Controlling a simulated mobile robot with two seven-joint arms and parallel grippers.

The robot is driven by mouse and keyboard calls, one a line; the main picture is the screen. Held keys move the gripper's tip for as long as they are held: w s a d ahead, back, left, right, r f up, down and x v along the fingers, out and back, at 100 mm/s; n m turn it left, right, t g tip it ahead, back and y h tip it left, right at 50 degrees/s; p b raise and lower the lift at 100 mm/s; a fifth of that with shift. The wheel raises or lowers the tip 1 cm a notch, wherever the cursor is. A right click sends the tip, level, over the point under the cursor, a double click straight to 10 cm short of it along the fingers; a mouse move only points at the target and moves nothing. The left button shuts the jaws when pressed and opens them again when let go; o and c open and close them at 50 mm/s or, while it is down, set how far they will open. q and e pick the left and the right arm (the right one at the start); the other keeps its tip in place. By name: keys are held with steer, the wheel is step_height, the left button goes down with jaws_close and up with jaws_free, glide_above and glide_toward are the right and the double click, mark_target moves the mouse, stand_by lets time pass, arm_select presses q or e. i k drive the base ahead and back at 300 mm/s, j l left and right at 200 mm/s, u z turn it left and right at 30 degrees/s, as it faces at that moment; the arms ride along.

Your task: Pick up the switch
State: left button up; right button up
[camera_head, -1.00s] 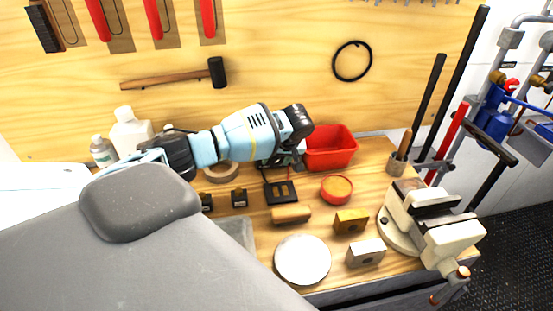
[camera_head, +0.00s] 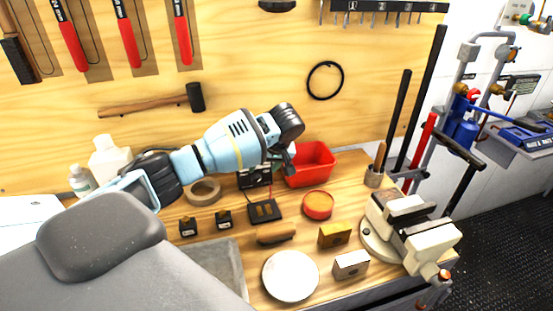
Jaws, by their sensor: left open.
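A dark flat panel with two lighter slots (camera_head: 265,210) lies on the wooden bench and looks like the switch, though it is too small to be certain. Two small black blocks stand to its left, one farther left (camera_head: 188,227) and one nearer (camera_head: 224,219). My left arm reaches in from the left above the bench. My left gripper (camera_head: 289,158) is open, pointing down in front of the red bin, above and beyond the panel. It is partly hidden by my wrist and touches none of these things. My right gripper is not in view.
A red bin (camera_head: 312,167), a tape roll (camera_head: 204,192), a round red tin (camera_head: 318,205), a wooden-backed brush (camera_head: 276,233), a yellow block (camera_head: 335,235) and a white disc (camera_head: 291,276) crowd the bench. A vise (camera_head: 411,231) stands at right. Tools hang on the wooden wall.

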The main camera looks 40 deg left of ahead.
mark_target(188, 226)
steer(key=k+l, duration=1.2)
steer(key=l, duration=0.2)
